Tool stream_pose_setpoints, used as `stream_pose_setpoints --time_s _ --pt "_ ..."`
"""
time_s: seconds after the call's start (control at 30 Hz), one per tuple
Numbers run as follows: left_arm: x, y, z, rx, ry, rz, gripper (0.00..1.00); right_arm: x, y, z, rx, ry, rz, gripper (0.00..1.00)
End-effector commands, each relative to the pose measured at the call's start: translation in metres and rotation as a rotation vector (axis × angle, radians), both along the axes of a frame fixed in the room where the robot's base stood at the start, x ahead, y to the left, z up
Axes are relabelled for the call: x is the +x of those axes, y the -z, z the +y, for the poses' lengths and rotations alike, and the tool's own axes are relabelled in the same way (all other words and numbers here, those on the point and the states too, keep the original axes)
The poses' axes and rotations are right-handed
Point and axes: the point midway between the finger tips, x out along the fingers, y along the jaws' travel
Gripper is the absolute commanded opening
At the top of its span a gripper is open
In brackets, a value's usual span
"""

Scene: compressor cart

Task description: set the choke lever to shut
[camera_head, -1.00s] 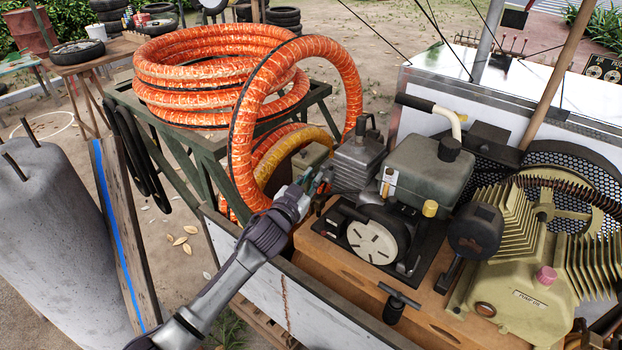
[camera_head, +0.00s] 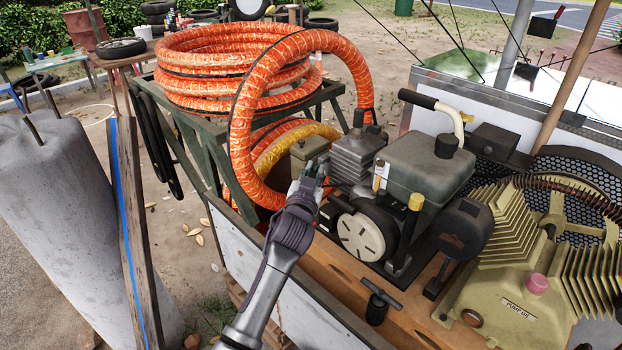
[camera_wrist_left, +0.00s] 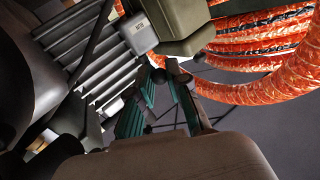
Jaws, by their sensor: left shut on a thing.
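My left gripper (camera_head: 313,176) reaches in at the left side of the small engine (camera_head: 354,155), by the olive air filter box (camera_head: 309,149). In the left wrist view its green-padded fingers (camera_wrist_left: 168,90) are close together below that box (camera_wrist_left: 180,22). They are shut on a small dark piece (camera_wrist_left: 176,72), which looks like the choke lever. The fingers mostly hide it, so I cannot tell its setting. My right gripper is in neither view.
The finned cylinder (camera_head: 357,152) and the grey tank (camera_head: 428,160) stand right of the gripper. The orange hose (camera_head: 243,130) loops close on its left. A black T-handle (camera_head: 378,300) stands in front on the wooden deck. The pump (camera_head: 520,285) is at the right.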

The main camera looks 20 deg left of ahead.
Motion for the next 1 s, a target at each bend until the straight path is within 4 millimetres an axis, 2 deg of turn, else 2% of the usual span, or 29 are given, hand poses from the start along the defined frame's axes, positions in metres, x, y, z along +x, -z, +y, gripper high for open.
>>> stream_pose_setpoints --time_s 0.03,0.17,0.47,0.5,0.67,1.0 --pt "0.000 -0.002 -0.002 -0.005 -0.012 -0.009 0.00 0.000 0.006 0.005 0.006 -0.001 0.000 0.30" --pt "-0.001 -0.002 -0.002 -0.005 -0.038 -0.005 0.00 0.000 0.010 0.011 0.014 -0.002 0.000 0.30" --pt "-0.001 -0.003 -0.001 -0.002 -0.043 -0.003 0.00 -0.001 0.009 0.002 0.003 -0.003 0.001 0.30" --pt "-0.001 -0.003 -0.001 -0.002 -0.043 -0.003 0.18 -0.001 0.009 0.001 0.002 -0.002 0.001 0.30" --pt "-0.001 -0.002 0.000 -0.002 -0.044 -0.001 0.43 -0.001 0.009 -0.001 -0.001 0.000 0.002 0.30" --pt "-0.004 0.000 -0.001 -0.001 -0.044 0.002 0.43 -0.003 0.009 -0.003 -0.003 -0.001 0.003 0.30"
